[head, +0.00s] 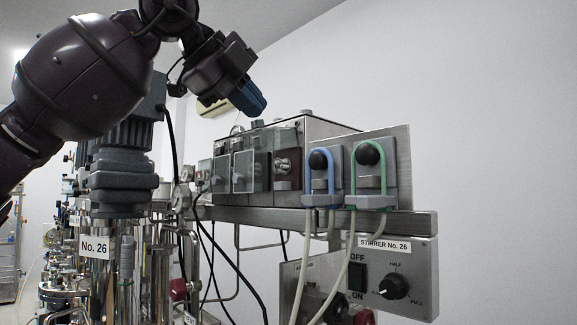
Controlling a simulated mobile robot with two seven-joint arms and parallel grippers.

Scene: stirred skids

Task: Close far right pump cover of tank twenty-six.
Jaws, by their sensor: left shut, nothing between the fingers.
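The tank unit labelled No. 26 (95,246) stands at left. To its right a steel shelf carries a pump box; its right end has a pump with a blue tube loop (321,172) and, rightmost, a pump with a green tube loop (369,172). Both loops and their dark round knobs show uncovered. Clear, smoky cover panels (243,165) stand out from the box left of these pumps; which panel belongs to which pump I cannot tell. My right gripper is out of view.
Below the shelf is a control panel marked STIRRER No. 26 (384,245) with a dial. Pale tubes (345,265) hang from the pumps. A grey motor (122,170) stands under my left arm. Free space lies above the box, before the bare wall.

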